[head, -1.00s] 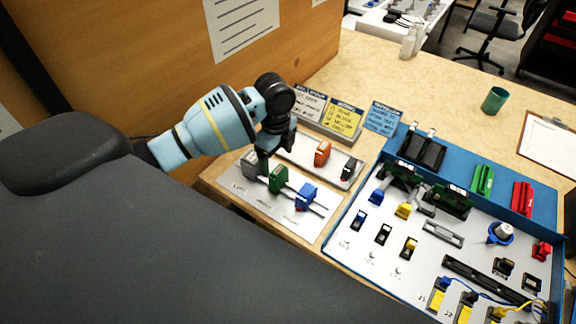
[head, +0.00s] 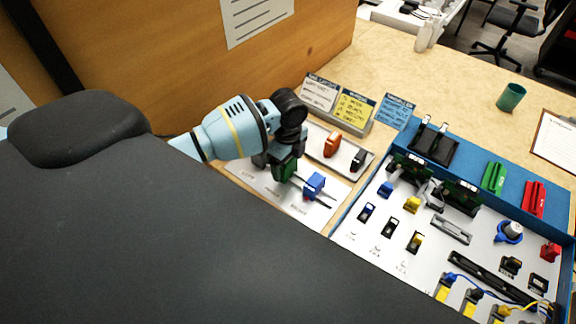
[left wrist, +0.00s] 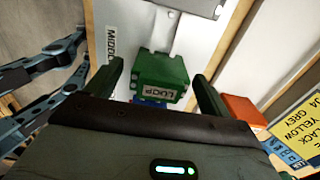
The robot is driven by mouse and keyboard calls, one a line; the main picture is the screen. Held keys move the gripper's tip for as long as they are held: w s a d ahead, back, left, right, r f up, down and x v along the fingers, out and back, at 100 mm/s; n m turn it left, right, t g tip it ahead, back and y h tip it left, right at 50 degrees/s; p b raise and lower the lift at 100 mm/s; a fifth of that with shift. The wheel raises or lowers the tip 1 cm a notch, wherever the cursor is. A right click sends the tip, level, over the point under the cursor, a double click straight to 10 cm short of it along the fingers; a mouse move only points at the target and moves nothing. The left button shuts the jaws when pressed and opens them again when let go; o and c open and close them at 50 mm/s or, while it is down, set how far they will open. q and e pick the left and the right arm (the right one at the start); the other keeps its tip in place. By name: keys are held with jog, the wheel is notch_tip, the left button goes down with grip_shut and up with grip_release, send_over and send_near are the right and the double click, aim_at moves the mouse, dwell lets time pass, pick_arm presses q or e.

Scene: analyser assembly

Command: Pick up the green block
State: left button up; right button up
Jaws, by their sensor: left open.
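The green block (head: 284,169) stands on a pale slotted plate (head: 277,193), between a grey block (head: 262,159) and a blue block (head: 314,184). My left gripper (head: 285,157) is right over the green block and partly covers it in the head view. In the left wrist view the green block (left wrist: 161,72) shows a white label and sits between the two spread fingers of the left gripper (left wrist: 156,73). Gaps show on both sides of it, so the fingers look apart from it. My right gripper is not in view.
A second tray with an orange block (head: 332,144) and a black block (head: 358,160) lies just behind. Sign cards (head: 355,108) stand beyond it. A blue-edged panel (head: 350,212) crowded with parts is on the right. The table's back middle (head: 440,85) is clear.

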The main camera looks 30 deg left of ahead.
pick_arm(q)
jog(key=shift+f, duration=0.45)
jog(key=c, duration=1.1)
jog(key=shift+r, duration=0.15)
jog(key=shift+c, duration=0.2)
